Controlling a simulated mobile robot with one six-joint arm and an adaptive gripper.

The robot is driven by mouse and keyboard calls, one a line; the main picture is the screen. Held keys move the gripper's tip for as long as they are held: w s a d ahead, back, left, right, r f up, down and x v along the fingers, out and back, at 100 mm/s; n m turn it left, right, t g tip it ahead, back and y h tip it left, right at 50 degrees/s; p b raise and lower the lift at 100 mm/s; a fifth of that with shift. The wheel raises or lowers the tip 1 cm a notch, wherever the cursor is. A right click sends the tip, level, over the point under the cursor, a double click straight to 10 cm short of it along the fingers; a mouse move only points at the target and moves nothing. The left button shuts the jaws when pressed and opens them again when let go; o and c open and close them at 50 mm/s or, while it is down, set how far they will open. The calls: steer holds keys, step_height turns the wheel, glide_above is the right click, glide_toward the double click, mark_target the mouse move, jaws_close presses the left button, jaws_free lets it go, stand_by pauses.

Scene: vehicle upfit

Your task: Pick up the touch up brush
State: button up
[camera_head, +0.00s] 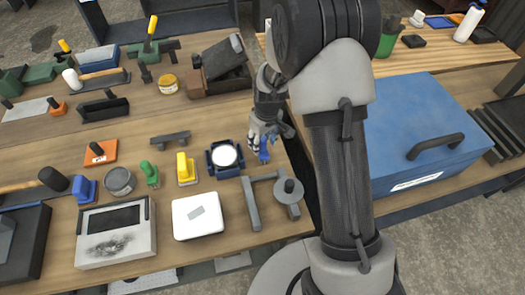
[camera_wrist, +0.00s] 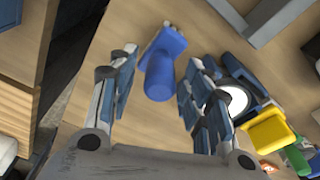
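A small blue object with a rounded handle and a pale tip, perhaps the touch up brush, shows in the wrist view (camera_wrist: 163,75). It is on the wooden table between my open fingers, with gaps on both sides. In the head view its blue part (camera_head: 264,156) shows just under my gripper (camera_head: 264,143), near the table's right edge. My gripper (camera_wrist: 160,68) points down at it and holds nothing. My fingers hide part of the object in the head view.
A blue-framed round white item (camera_head: 224,157) sits close left of my gripper, with a yellow-handled tool (camera_head: 186,168) beyond it. A grey angled bracket (camera_head: 251,203) lies in front. A large blue case (camera_head: 420,135) stands to the right, past the gap beside the table.

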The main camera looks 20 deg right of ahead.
jaws_close()
stand_by(0.3)
steer(key=shift+r, duration=0.1)
stand_by(0.4)
step_height(320, 180, up, 20)
steer(key=p, duration=0.3)
steer(key=c, duration=0.5)
jaws_free()
jaws_close()
